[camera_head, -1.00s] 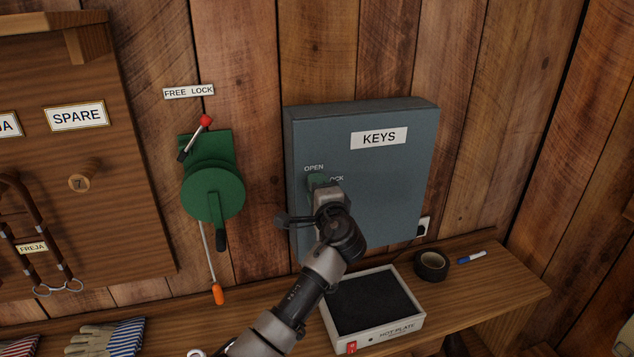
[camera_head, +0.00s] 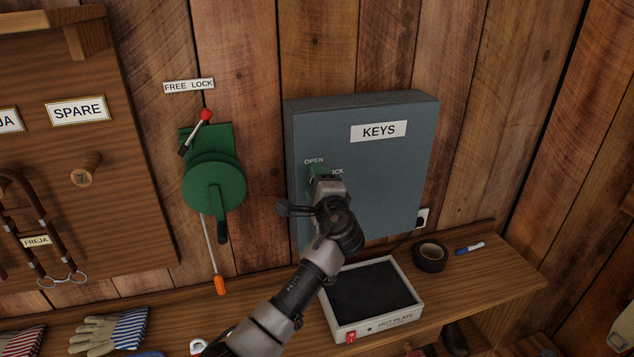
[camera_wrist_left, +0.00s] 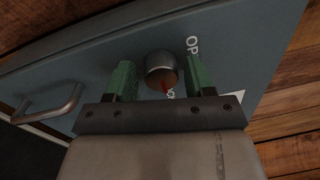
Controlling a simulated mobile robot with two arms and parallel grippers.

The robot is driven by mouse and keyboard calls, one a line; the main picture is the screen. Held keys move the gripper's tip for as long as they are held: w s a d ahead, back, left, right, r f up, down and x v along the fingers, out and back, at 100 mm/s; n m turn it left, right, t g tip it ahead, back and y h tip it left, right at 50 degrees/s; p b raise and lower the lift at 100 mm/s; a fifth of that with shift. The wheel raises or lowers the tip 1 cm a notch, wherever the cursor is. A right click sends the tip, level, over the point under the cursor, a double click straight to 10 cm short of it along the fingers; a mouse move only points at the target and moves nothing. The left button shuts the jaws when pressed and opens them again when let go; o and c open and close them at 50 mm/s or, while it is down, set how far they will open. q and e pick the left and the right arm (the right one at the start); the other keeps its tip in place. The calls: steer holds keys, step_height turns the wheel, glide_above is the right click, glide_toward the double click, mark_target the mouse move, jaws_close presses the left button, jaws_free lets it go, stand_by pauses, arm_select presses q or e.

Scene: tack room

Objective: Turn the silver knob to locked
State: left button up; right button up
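The silver knob (camera_wrist_left: 161,68) is on the front of the grey-blue key cabinet (camera_head: 385,180), near its left side by the OPEN and LOCK lettering. It has a red mark on its face. My left gripper (camera_head: 317,180) is in front of the knob and hides it in the head view. In the left wrist view its two green fingers (camera_wrist_left: 161,80) stand apart on either side of the knob, with a gap on each side. LOCK is partly covered by the gripper. My right gripper is not in view.
A metal handle (camera_wrist_left: 50,104) is on the cabinet front. Below, the shelf holds a hot plate (camera_head: 415,320), black tape (camera_head: 430,257) and a blue marker (camera_head: 469,248). A green crank device (camera_head: 213,187) with levers is on the wall left of the cabinet.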

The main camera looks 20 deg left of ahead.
arm_select(q)
steer(key=shift+o, duration=0.4)
steer(key=b+v, duration=0.3)
steer(key=v, duration=0.7)
steer(key=shift+s+d, duration=0.25)
steer(key=shift+s, duration=0.1)
